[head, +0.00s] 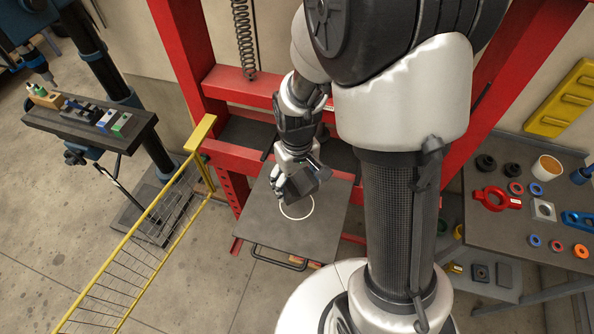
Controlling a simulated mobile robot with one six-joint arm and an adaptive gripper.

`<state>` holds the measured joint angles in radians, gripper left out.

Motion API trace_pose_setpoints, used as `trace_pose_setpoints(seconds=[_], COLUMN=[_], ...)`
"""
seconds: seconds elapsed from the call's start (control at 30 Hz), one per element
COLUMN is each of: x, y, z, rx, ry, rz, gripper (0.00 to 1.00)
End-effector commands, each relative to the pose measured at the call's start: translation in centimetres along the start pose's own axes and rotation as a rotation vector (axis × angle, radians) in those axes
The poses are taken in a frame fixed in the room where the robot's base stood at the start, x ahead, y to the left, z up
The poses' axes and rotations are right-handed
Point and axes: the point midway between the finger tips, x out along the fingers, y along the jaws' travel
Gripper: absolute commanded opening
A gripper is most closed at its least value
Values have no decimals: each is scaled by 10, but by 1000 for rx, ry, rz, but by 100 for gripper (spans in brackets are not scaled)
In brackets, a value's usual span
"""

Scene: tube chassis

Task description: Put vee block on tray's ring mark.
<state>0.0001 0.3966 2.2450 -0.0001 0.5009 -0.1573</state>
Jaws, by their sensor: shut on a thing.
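The tray (268,228) is a dark grey flat plate with a handle at its front edge, in front of the red frame. A thin white ring mark (283,212) is drawn on it. My gripper (287,178) points down over the tray and is shut on the vee block (302,186), a small dark grey block that looks tilted in this view. The block covers the upper part of the ring from this camera. I cannot tell how high it is above the tray. Much of its shape is hidden by the fingers.
The red press frame (183,55) rises behind the tray. A yellow-railed wire guard (150,240) stands to the left, beyond it a drill press table (75,125) with small blocks. A table (520,235) with rings and red and blue parts is at the right.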

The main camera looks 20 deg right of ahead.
Motion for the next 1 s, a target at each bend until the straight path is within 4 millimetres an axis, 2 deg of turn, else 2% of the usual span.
trace_pose_setpoints(seconds=[0.03,0.13,0.47,0.7,1.0], x=[13,28,48,80,84], y=[0,0,0,0,0], z=[0,0,-1,-1,-2], rx=[0,0,0,0,0], ry=[-2,0,3,1,4], rz=[0,0,1,0,1], gripper=[10,10,10,10,10])
